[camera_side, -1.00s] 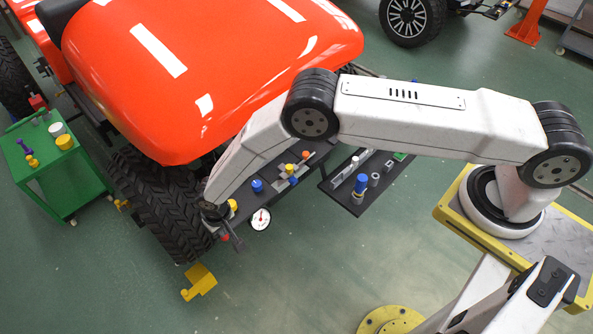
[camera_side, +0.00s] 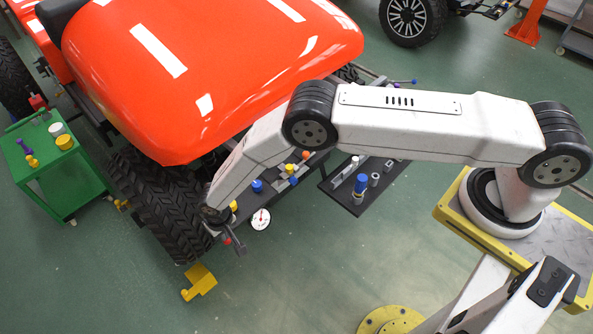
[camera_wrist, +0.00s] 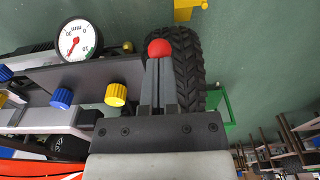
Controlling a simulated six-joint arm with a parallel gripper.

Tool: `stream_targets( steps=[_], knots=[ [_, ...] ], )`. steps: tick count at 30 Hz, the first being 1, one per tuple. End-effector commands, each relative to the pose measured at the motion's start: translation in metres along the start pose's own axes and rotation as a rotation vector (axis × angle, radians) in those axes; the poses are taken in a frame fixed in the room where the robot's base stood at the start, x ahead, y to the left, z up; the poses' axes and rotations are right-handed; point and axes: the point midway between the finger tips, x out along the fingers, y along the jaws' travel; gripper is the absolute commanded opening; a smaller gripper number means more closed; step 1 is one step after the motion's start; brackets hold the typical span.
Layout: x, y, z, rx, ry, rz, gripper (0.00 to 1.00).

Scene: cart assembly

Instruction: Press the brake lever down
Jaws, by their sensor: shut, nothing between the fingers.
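The brake lever's red ball knob (camera_wrist: 159,47) shows in the wrist view right at the tips of my gripper (camera_wrist: 159,62). Its shaft is hidden behind the fingers. In the side view the red knob (camera_side: 227,241) sits at the front edge of the cart by the tyre, close beside my gripper (camera_side: 240,248). My gripper's fingers are shut together with nothing between them. I cannot tell whether the fingertips touch the knob.
A round dial gauge (camera_side: 260,219) is close by, with blue and yellow knobs (camera_wrist: 116,94) on the panel. The black tyre (camera_wrist: 188,65) is behind the fingers. A yellow bracket (camera_side: 199,281) is near the tyre. A green trolley (camera_side: 60,165) stands at the left.

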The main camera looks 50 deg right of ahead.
Motion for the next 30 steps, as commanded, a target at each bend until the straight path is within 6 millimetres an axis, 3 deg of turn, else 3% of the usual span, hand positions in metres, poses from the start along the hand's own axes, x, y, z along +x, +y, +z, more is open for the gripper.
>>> stream_targets(
  steps=[30],
  knots=[
    [0.035,0.000,0.010,0.000,0.001,-0.001,0.00]
  ],
)
